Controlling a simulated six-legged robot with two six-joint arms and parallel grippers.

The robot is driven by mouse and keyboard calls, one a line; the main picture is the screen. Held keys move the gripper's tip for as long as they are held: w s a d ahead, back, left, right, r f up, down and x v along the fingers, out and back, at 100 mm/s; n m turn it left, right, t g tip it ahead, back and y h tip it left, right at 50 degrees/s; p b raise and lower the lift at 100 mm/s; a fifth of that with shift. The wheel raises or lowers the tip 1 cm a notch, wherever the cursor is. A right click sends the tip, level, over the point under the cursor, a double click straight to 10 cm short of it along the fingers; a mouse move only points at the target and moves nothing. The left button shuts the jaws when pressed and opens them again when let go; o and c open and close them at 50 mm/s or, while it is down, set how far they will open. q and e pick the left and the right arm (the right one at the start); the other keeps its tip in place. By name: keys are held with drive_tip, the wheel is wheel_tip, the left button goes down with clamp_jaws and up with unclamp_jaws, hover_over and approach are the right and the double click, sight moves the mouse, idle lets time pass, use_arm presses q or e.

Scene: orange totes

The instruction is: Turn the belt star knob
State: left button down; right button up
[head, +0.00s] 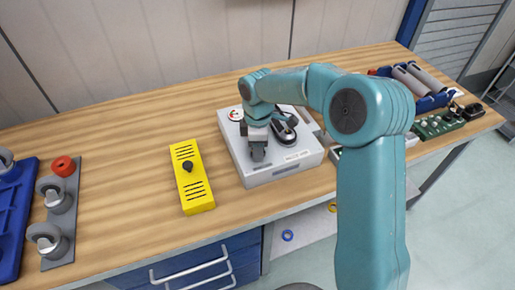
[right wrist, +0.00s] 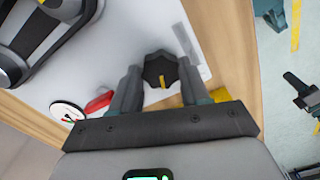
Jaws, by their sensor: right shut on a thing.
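The black star knob (right wrist: 160,70) with a yellow mark sits on the pale top of a white box (head: 292,162). In the right wrist view, the two fingers of my right gripper (right wrist: 158,82) stand on either side of the knob and are shut on it. In the head view, my right gripper (head: 258,152) points down at the front part of the white box and hides the knob. My left gripper does not show in the head view.
A round gauge (head: 235,115) and a dark handle-like part (head: 285,132) are on the white box. A yellow box (head: 189,178) with a black knob stands to its left. Grey rollers and a blue tray (head: 12,225) lie farther left. Tools and a green board (head: 438,124) are at right.

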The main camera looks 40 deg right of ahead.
drive_tip(key=m+b, duration=0.1)
drive_tip(key=m, duration=0.4)
drive_tip(key=shift+d+m, duration=0.1)
drive_tip(key=shift+m, duration=0.2)
idle(0.5)
drive_tip(key=o, duration=1.1)
drive_tip(key=shift+c, duration=0.2)
drive_tip(key=shift+r, duration=0.15)
drive_tip(key=shift+r, duration=0.4)
wheel_tip(320, 180, up, 15)
drive_tip(key=shift+r, duration=0.2)
